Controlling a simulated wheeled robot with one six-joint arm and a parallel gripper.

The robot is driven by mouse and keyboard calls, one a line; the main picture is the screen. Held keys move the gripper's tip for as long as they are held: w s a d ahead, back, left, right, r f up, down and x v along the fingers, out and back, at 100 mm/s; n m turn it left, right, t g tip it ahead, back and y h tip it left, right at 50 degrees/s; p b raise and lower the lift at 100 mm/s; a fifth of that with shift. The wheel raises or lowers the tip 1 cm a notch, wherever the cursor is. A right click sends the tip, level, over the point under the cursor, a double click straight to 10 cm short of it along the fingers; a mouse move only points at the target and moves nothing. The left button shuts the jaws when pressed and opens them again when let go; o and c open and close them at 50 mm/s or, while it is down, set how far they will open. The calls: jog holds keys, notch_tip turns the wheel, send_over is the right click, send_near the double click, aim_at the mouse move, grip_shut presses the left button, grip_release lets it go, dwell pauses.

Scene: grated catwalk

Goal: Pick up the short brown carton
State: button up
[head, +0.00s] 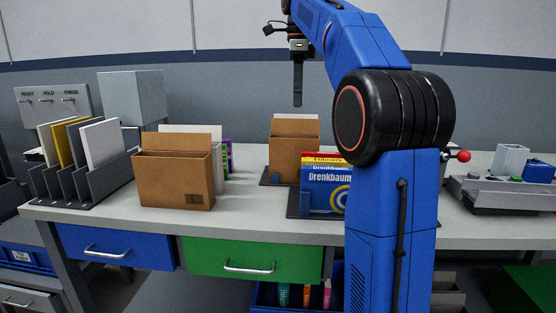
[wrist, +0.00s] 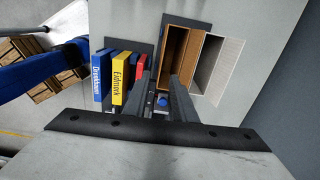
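Two brown open-topped cartons stand on the workbench. One carton (head: 172,183), with a small printed mark, stands upright at the left; the other carton (head: 293,160) stands near the middle, behind the books. I cannot tell for sure which is the short one. My gripper (head: 298,103) hangs pointing down above the middle carton's area, apart from the bench. In the wrist view my gripper (wrist: 162,78) shows two separated fingers with nothing between them. Beyond the fingertips is an open brown carton (wrist: 197,62), its lower part partly covered by a finger.
Books (head: 326,181) stand in a dark bookend in front of the middle carton. A grey file rack (head: 98,181) is left. A white box (wrist: 225,65) adjoins the carton in the wrist view. A control box (head: 505,195) with a red-knobbed lever sits right.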

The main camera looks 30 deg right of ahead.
send_over(294, 159)
notch_tip(294, 159, down, 12)
jog(key=shift+d+r, duration=0.1)
jog(key=shift+d, duration=0.05)
jog(key=shift+w+f, duration=0.1)
jog(key=shift+f, duration=2.6)
grip_shut()
